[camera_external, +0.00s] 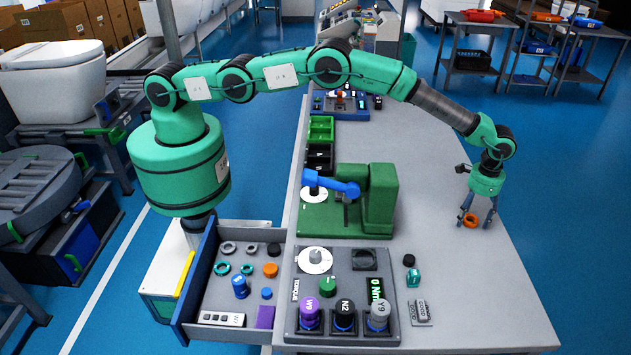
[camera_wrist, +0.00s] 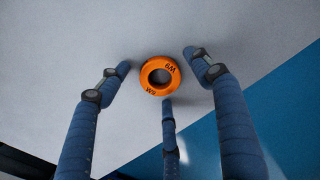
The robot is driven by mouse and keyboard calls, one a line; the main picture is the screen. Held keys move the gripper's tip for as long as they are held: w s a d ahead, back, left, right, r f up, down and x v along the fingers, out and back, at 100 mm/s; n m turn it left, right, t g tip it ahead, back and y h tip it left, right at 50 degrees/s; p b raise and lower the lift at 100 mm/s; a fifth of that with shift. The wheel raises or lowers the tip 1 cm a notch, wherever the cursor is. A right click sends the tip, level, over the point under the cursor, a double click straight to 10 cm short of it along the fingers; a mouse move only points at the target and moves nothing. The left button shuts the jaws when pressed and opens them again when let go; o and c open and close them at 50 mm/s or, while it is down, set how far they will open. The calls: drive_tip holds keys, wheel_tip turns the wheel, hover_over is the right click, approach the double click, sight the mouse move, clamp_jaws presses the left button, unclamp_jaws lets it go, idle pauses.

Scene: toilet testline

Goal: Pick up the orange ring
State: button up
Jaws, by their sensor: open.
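The orange ring (camera_external: 469,223) lies flat on the grey table near its right edge. In the wrist view the ring (camera_wrist: 146,73) shows dark markings, "W9" among them, and a hole in its middle. My gripper (camera_external: 475,219) points down just over the ring. In the wrist view its three blue-grey fingers (camera_wrist: 158,60) are spread around the ring, one to the left, one to the right and one below it in the picture. The fingers appear apart from the ring, and nothing is held. Their exact height above the table is hard to tell.
An open drawer (camera_external: 198,318) at the table's front left holds several rings and small parts, including an orange piece (camera_external: 270,270). A green fixture (camera_external: 381,200) and a torque panel (camera_external: 340,338) stand left of my gripper. The tabletop around the ring is clear; the right table edge is close.

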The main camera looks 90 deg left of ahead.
sight(471, 219)
drive_tip(key=shift+c, duration=0.5)
drive_tip(key=c, duration=1)
drive_tip(key=shift+r, duration=0.1)
drive_tip(key=shift+r, duration=1.55)
drive_tip(key=shift+s+r+p, duration=0.15)
drive_tip(key=shift+p, duration=0.15)
drive_tip(key=shift+s+a+r+p, duration=0.25)
drive_tip(key=shift+s+a, duration=0.3)
drive_tip(key=shift+s, duration=2)
drive_tip(key=shift+s+a+r+p, duration=0.2)
drive_tip(key=shift+s+a, duration=0.35)
drive_tip(key=shift+s, duration=2)
drive_tip(key=shift+s+a+r+p, duration=0.2)
drive_tip(key=shift+s+a, duration=0.35)
drive_tip(key=shift+s, duration=2)
